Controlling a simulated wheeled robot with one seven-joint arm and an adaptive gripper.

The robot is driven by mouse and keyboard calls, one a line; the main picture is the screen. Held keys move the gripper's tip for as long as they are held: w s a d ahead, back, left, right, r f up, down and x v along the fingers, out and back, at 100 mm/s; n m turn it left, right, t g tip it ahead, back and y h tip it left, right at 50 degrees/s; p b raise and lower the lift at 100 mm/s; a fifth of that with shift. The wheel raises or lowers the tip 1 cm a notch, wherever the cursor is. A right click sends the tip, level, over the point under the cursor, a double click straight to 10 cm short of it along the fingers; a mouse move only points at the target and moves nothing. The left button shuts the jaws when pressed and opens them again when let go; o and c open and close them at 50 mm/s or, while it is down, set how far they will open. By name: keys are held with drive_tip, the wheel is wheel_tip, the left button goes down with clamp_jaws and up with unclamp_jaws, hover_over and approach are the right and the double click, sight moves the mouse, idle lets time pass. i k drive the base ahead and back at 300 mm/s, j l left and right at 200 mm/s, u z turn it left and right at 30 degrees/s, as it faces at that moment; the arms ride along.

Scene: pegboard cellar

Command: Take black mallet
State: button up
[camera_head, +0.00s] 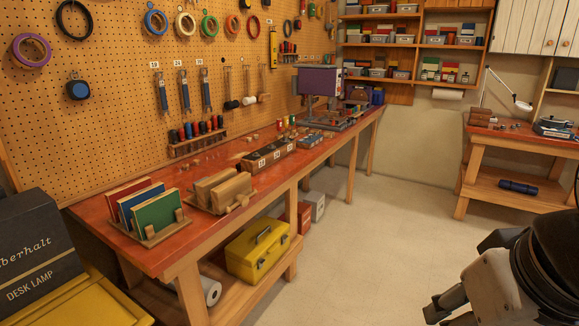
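Several mallets hang in a row on the pegboard (110,90) above the long workbench. The leftmost has a dark head that looks black; I take it for the black mallet (231,104). Its handle points up. Beside it on the right hang a mallet with a white head (249,101) and one with a tan head (264,97). My gripper (440,312) is at the bottom right, partly cut off by the picture edge, over the floor and far from the mallets. Whether its fingers are open or shut is unclear.
The red-topped workbench (140,257) runs along the pegboard, with book-like boards, a labelled box row (268,157) and a purple machine (318,82) on it. A yellow toolbox (257,252) sits on its lower shelf. The floor (370,235) between the benches is clear.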

sight(232, 104)
drive_tip(key=i+l+z, duration=0.2)
drive_tip(key=i+z, duration=0.15)
drive_tip(key=i, duration=0.55)
drive_tip(key=i+j+z, duration=0.1)
drive_tip(key=i+z, duration=0.2)
drive_tip(key=i, duration=0.6)
drive_tip(key=i+u, duration=0.4)
drive_tip(key=i, duration=0.2)
drive_tip(key=i+l+u, duration=0.15)
drive_tip(key=i+u, duration=0.3)
drive_tip(key=i+l+u, duration=0.4)
drive_tip(key=i, duration=0.25)
drive_tip(key=i+l+u, duration=0.85)
drive_tip(key=l, duration=0.4)
